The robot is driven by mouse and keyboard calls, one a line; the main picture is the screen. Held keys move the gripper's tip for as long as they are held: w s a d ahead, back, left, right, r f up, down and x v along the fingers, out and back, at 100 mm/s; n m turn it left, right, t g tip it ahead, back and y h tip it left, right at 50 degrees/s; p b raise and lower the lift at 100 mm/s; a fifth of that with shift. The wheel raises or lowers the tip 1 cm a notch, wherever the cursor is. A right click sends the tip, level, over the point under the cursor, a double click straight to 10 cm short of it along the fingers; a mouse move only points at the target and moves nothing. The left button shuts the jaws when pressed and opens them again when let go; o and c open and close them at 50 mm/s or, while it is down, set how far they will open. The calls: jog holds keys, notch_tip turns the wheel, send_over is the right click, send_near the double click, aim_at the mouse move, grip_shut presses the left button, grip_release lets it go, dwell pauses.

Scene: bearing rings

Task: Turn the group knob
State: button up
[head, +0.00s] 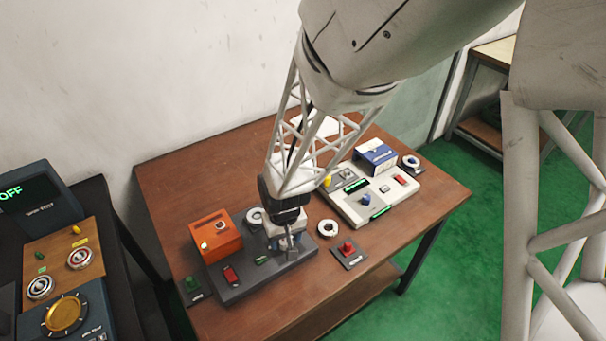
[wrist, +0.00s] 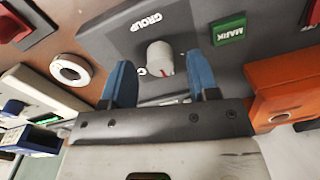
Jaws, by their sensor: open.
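The group knob (wrist: 160,57) is a short pale cylinder with a red mark, on a dark grey panel (wrist: 185,22) below the printed word GROUP. In the wrist view it shows between the two blue fingers of my gripper (wrist: 159,63), with a gap on each side. The gripper is open and empty, and I cannot tell how far down the fingers reach around the knob. In the head view my gripper (head: 289,240) is low over the right part of the dark grey panel (head: 236,291). The knob is not clear there behind the gripper.
A green MARK button (wrist: 229,31) is beside the knob. A white ring (head: 328,228), a red switch on a plate (head: 348,251) and a pale control panel (head: 350,207) are to the right.

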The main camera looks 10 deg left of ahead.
jog(key=shift+f, duration=0.7)
jog(key=c, duration=0.9)
